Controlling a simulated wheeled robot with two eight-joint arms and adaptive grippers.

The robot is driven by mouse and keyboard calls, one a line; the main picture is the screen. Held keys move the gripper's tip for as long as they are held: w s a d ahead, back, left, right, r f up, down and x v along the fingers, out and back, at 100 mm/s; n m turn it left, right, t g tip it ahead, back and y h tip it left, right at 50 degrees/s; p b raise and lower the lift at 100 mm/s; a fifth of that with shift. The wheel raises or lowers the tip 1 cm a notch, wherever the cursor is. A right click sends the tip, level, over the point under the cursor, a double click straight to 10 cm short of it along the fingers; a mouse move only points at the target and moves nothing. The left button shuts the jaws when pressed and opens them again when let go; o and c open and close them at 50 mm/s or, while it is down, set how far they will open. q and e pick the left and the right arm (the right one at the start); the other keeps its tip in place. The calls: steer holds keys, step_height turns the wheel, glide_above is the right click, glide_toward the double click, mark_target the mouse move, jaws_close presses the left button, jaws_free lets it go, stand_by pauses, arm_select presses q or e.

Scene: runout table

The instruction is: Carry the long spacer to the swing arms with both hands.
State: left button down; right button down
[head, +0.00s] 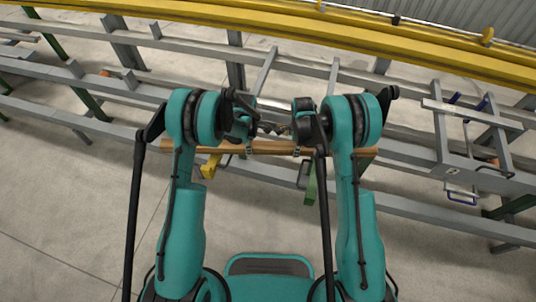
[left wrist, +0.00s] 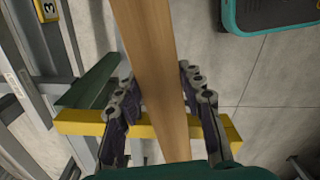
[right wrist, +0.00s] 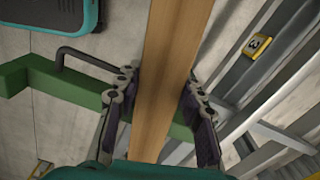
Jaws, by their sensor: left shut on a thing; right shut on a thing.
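The long spacer (head: 272,147) is a straight wooden bar held crosswise in front of me, roughly level. My left gripper (left wrist: 160,95) is shut on the spacer (left wrist: 150,45), one finger on each side. My right gripper (right wrist: 163,90) is shut on the spacer (right wrist: 170,40) in the same way. A yellow swing arm (left wrist: 80,122) crosses behind the spacer in the left wrist view; its end (head: 210,168) shows in the head view. A green swing arm (right wrist: 60,80) with a dark handle crosses behind it in the right wrist view. I cannot tell whether the spacer touches either arm.
Grey steel rails (head: 420,180) of the runout table run across beyond and below the spacer. A yellow beam (head: 300,28) crosses the back. A metal frame with blue handles (head: 462,198) stands at the right. The concrete floor (head: 70,215) is clear at the left front.

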arm_select(q)
steer(key=shift+f+b, duration=0.45)
steer(key=shift+f, duration=0.2)
arm_select(e)
steer(key=shift+f, duration=0.65)
arm_select(q)
steer(key=c, duration=1)
jaws_free()
steer(key=shift+r, duration=0.1)
arm_select(e)
steer(key=c, duration=1)
jaws_free()
steer(key=shift+r, duration=0.1)
arm_select(q)
steer(key=shift+o, duration=0.2)
arm_select(e)
steer(key=shift+o, duration=0.2)
steer(key=shift+r, duration=0.25)
arm_select(q)
step_height(320, 180, up, 12)
arm_select(e)
step_height(320, 180, up, 12)
steer(key=shift+f, duration=0.2)
